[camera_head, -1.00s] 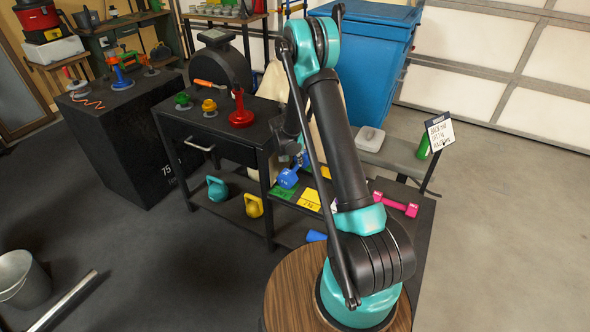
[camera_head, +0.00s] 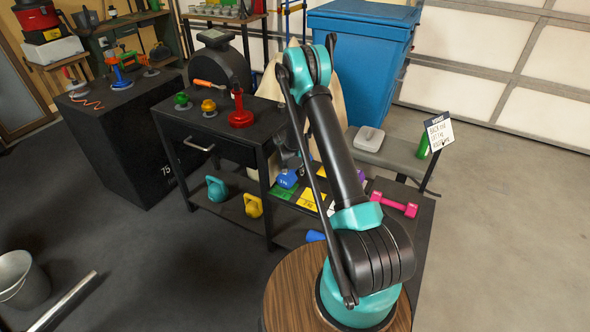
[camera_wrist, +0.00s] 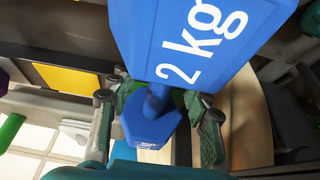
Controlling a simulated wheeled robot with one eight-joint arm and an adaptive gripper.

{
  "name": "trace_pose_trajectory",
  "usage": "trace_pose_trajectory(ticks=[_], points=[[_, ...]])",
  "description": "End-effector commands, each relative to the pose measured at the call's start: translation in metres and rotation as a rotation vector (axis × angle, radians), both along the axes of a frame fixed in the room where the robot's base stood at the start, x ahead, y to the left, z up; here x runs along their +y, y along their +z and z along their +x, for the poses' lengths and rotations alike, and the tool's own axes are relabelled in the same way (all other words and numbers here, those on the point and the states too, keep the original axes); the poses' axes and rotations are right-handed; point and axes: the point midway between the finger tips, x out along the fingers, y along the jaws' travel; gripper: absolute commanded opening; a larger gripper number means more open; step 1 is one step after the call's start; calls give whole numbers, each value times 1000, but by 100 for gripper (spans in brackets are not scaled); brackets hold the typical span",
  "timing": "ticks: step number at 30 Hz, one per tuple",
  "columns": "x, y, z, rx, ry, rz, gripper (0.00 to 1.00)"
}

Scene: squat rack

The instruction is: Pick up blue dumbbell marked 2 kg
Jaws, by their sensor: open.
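The blue dumbbell marked 2 kg (camera_wrist: 190,38) fills the upper middle of the wrist view. Its large near head shows the white marking, and its other head (camera_wrist: 150,128) is below. My gripper (camera_wrist: 157,112) is open, with one green-padded finger on each side of the dumbbell's short handle. I cannot tell whether either finger touches it. In the head view the blue dumbbell (camera_head: 287,179) is on the low rack, left of my arm.
A pink dumbbell (camera_head: 395,204) is to the right. Open floor lies beyond the rack at right.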

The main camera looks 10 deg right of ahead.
Motion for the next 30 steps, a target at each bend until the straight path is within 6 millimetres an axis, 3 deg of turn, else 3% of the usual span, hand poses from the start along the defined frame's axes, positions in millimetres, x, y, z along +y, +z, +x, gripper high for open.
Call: trace_pose_trajectory(ticks=[4,15,30], points=[[0,0,0,0,0,0,45],[0,0,0,0,0,0,0],[0,2,0,-1,1,-1,0]])
